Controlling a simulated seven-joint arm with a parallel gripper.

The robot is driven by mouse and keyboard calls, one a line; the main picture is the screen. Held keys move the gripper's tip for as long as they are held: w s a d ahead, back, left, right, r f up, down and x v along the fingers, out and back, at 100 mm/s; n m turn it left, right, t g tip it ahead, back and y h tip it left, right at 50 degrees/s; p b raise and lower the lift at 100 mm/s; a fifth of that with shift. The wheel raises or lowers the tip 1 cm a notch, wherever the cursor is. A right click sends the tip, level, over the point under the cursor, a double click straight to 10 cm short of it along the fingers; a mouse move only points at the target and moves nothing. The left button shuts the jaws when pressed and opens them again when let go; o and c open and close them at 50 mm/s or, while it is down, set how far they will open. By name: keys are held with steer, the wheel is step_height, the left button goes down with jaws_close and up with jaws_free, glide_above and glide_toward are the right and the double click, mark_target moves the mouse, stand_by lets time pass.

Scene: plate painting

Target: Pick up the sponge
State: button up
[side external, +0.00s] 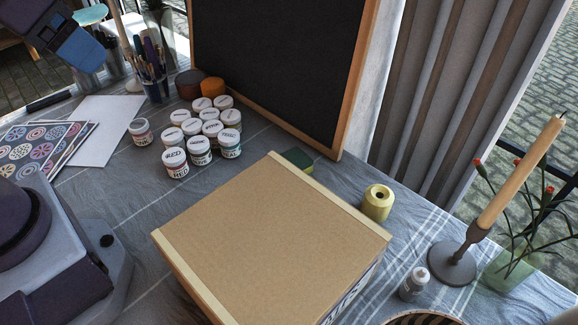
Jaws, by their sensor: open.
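The sponge (297,159), green with a yellowish edge, lies on the cloth-covered table behind the large cardboard box. The box hides its lower front part, and only a small upper piece shows. It sits close to the base of the blackboard frame. My gripper's fingers do not show; only parts of my arm appear at the left edge and top left.
The cardboard box (270,240) fills the front middle. Several paint jars (200,150) stand left of the sponge, a blackboard (280,60) behind it. A yellow holder (377,203), small bottle (414,284) and candlestick (452,265) stand right.

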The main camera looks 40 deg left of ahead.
steer(key=o, duration=0.5)
steer(key=w+a+f+n+g+y, duration=0.1)
steer(key=w+a+f+n, duration=0.2)
steer(key=w+f+n, duration=0.55)
steer(key=w+d+f+n+t+h, duration=0.1)
steer(key=w+d+f+n+h, duration=0.3)
steer(key=f, duration=0.5)
steer(key=w+d+f+n+h, duration=0.2)
steer(key=w+f+n, duration=0.1)
steer(key=f+n, duration=0.45)
steer(key=w+d+r+n+t+h, duration=0.2)
steer(key=w+n+t, duration=0.35)
steer(key=n, duration=0.35)
steer(key=shift+n, duration=0.3)
steer(key=f, duration=0.8)
steer(key=shift+s+a+f, duration=0.15)
steer(key=shift+s+f, duration=0.05)
steer(key=shift+s, duration=0.2)
steer(key=shift+x, duration=3.75)
